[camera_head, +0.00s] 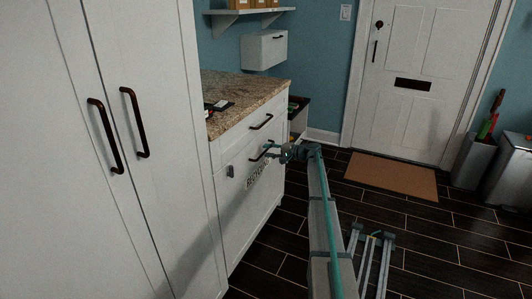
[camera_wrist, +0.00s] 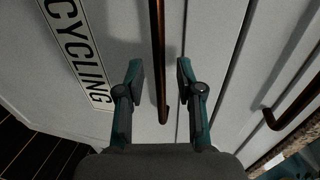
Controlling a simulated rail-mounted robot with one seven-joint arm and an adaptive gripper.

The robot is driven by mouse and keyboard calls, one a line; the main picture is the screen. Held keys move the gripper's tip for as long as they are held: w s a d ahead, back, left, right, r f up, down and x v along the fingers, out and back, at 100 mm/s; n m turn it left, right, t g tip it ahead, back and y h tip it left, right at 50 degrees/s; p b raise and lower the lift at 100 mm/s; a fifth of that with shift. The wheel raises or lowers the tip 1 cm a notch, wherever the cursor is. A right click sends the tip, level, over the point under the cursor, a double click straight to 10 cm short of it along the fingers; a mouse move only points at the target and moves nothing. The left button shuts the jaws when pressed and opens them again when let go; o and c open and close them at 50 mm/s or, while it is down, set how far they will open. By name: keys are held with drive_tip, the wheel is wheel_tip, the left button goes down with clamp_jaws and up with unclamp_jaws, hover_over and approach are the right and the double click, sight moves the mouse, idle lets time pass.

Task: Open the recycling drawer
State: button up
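The recycling drawer (camera_head: 240,205) is the large lower front of the white counter cabinet. It looks closed, flush with the cabinet. My gripper (camera_head: 280,152) is at the drawer front. In the wrist view its two fingers (camera_wrist: 158,78) are open, with the bronze handle (camera_wrist: 158,40) between them. A gap shows on both sides of the handle, and I cannot tell how deep it sits.
An upper drawer with its own handle (camera_head: 262,121) sits under the granite countertop (camera_head: 245,88). Tall white cabinet doors (camera_head: 150,200) stand at the left. A brown doormat (camera_head: 392,177) lies before the white door (camera_head: 415,80). The dark floor beside the cabinet is largely free.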

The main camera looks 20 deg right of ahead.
drive_tip(key=shift+x, duration=1)
clamp_jaws()
